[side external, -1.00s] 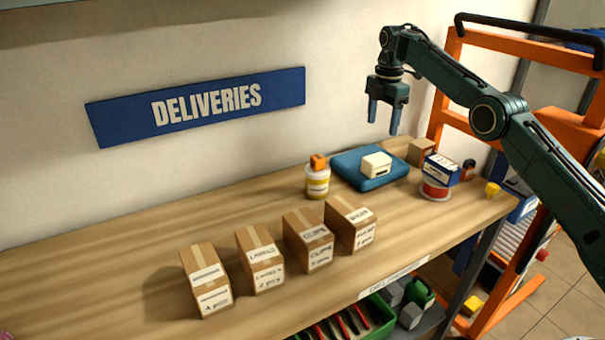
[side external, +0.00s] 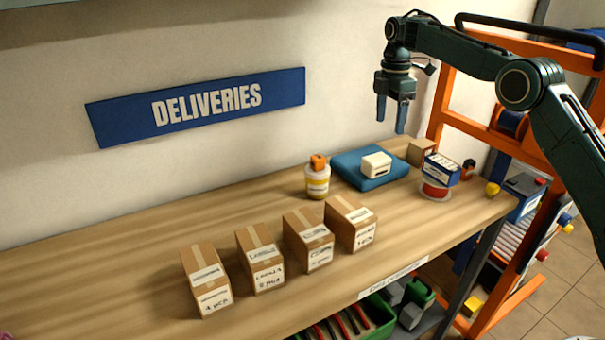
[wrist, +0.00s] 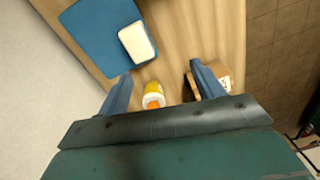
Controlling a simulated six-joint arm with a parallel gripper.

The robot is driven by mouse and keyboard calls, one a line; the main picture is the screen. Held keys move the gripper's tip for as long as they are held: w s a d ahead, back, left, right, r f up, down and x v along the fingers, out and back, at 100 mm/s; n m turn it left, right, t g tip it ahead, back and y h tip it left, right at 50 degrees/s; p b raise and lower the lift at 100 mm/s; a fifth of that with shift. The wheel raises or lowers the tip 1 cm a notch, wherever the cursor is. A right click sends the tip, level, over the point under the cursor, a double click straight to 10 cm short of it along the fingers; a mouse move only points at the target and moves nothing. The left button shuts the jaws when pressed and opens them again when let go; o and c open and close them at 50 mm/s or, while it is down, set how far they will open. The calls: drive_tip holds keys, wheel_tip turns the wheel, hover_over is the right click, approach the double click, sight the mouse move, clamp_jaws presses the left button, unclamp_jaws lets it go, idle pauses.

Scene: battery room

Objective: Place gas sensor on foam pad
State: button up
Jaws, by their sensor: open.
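A small white block with a dark slot (side external: 376,165), which looks like the gas sensor, rests on top of the blue foam pad (side external: 349,175) near the back right of the bench. In the wrist view the white block (wrist: 138,44) lies at the right side of the foam pad (wrist: 88,30). My gripper (side external: 392,126) hangs in the air above the pad area, fingers pointing down, apart from the block. It is open with nothing between its fingers; in the wrist view its fingertips (wrist: 160,72) stand wide apart.
A bottle with an orange cap (side external: 317,178) stands left of the pad. A cardboard box (side external: 422,152) and a red-and-white spool with a blue-and-white box on it (side external: 437,185) stand right. Several labelled cartons (side external: 307,240) stand in front.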

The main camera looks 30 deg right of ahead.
drive_tip(key=s+a+r+m+t, duration=0.1)
drive_tip(key=s+m, duration=0.4)
drive_tip(key=s, duration=0.9)
drive_tip(key=s+a+r+m+t, duration=0.2)
drive_tip(key=s+m, duration=0.3)
drive_tip(key=s, duration=0.9)
drive_tip(key=s+a+r+m+t, duration=0.2)
drive_tip(key=s+m, duration=0.4)
drive_tip(key=s, duration=0.8)
drive_tip(key=shift+s+a+r+t, duration=0.2)
drive_tip(key=shift+s+a+t, duration=0.1)
drive_tip(key=shift+a+t, duration=0.4)
drive_tip(key=shift+a, duration=0.1)
